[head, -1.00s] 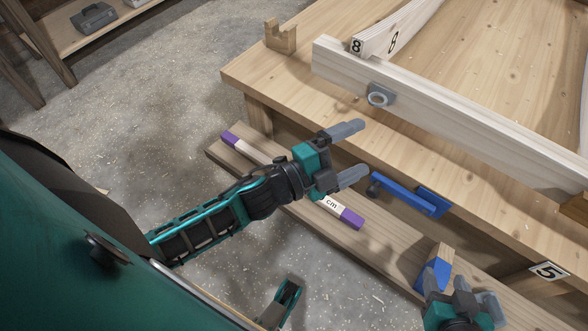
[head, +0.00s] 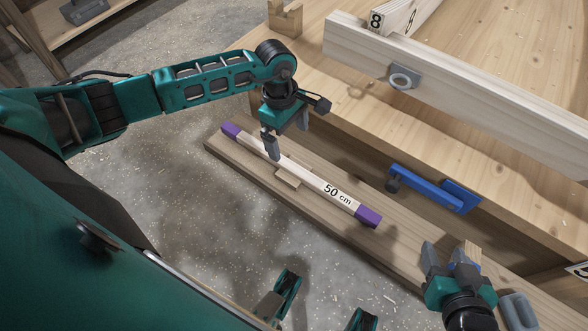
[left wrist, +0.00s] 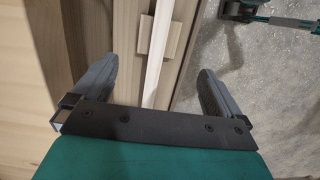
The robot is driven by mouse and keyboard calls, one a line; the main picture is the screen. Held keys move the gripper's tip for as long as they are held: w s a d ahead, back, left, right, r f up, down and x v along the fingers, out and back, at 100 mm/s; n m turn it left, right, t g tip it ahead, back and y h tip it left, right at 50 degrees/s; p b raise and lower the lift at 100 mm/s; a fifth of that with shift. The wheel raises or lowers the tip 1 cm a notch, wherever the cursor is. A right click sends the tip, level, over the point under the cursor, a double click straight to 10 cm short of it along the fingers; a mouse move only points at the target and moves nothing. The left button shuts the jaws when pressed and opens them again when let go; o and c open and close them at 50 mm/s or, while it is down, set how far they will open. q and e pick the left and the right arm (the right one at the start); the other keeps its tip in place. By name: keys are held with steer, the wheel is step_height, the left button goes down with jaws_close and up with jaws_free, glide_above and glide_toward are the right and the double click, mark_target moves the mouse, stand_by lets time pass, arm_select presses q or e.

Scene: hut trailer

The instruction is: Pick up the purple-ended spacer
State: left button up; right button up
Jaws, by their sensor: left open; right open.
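The purple-ended spacer (head: 316,182) is a pale wooden bar marked "50 cm" with a purple block at each end. It lies on a small wooden rest (head: 288,179) on the low plank in the head view. My left gripper (head: 289,138) is open, pointing down over the spacer's far-left half. In the left wrist view the spacer (left wrist: 159,50) runs between the two spread fingers (left wrist: 155,88), not touching either. The purple ends are out of that view. My right gripper (head: 446,252) is open at the lower right, by a wooden block with blue.
The low plank (head: 228,147) runs along the front of the wooden bench (head: 480,65). A blue clamp-like tool (head: 428,187) is at the bench's side, right of the spacer. A pale timber frame (head: 450,90) lies on the bench.

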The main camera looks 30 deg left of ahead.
mark_target(294, 167)
arm_select(q)
steer(key=f+b, duration=0.1)
steer(key=f, duration=0.1)
steer(key=f+b, duration=0.2)
steer(key=f, duration=0.1)
steer(key=f+b, duration=0.2)
steer(key=shift+d+f, duration=0.35)
steer(key=shift+d, duration=0.05)
steer(key=f+b, duration=0.2)
steer(key=f, duration=0.1)
steer(key=f+b, duration=0.1)
steer(key=shift+d+f+b, duration=0.35)
steer(key=shift+b, duration=0.05)
arm_select(e)
steer(key=f, duration=0.9)
steer(key=shift+s+a, duration=0.15)
steer(key=shift+a, duration=0.05)
arm_select(q)
steer(key=shift+f, duration=0.2)
arm_select(e)
steer(key=shift+a+r, duration=0.1)
steer(key=shift+r, duration=0.1)
steer(key=shift+w+a+r, duration=0.15)
steer(key=shift+w+r, duration=0.1)
steer(key=shift+r, duration=0.2)
arm_select(q)
steer(key=shift+r, duration=0.1)
steer(key=c, duration=1.4)
arm_select(e)
steer(key=shift+f, duration=0.2)
